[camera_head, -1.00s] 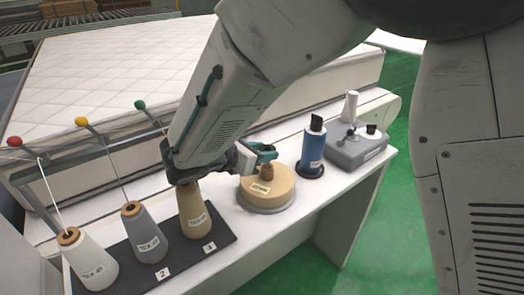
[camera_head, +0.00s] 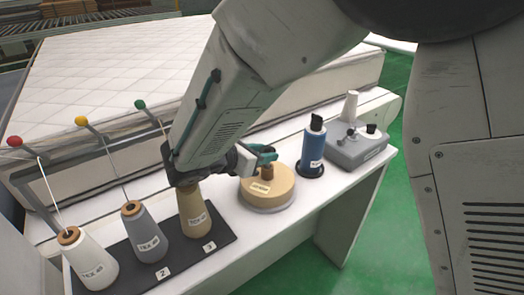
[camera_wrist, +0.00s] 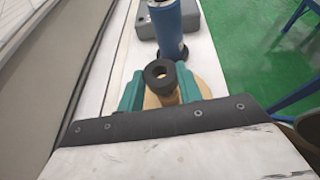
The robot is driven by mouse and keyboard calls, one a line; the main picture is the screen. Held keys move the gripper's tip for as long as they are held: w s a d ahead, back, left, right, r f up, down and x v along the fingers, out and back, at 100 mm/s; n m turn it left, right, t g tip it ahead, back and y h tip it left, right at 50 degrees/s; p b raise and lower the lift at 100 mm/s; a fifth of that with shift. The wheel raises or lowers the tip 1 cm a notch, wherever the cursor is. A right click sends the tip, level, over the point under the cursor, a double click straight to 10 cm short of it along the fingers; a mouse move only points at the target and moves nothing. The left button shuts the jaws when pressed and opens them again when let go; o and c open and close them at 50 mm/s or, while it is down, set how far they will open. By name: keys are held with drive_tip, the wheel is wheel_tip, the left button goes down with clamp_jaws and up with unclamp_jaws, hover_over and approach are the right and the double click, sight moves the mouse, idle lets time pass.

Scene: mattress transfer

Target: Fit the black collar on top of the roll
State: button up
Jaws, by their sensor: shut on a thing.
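The black collar (camera_wrist: 160,73) is a dark ring between the two green fingers of my gripper (camera_wrist: 160,90) in the wrist view. My gripper is shut on it. A brown core (camera_head: 267,173) stands on the tan roll (camera_head: 283,186), a wide disc with a label, directly below my gripper (camera_head: 263,153) in the head view. In the wrist view the core shows just under the collar, and the roll shows partly behind the fingers. The collar is over the core; I cannot tell whether they touch. The fingers hide the collar in the head view.
A blue cylinder (camera_head: 313,147) with a black top stands on a black base right of the roll. A grey device (camera_head: 355,153) is beyond it. Several thread cones stand left on a black mat (camera_head: 226,239). A white mattress (camera_head: 110,75) lies behind.

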drive_tip(key=shift+f, duration=1)
drive_tip(key=shift+f, duration=0.15)
drive_tip(key=shift+s+d+f, duration=0.2)
drive_tip(key=shift+f, duration=0.4)
drive_tip(key=shift+r, duration=0.25)
drive_tip(key=shift+w+a+r, duration=0.1)
drive_tip(key=shift+a+r, duration=0.15)
drive_tip(key=shift+r, duration=0.65)
drive_tip(key=shift+w+r, duration=0.1)
idle(0.5)
drive_tip(key=shift+f, duration=0.5)
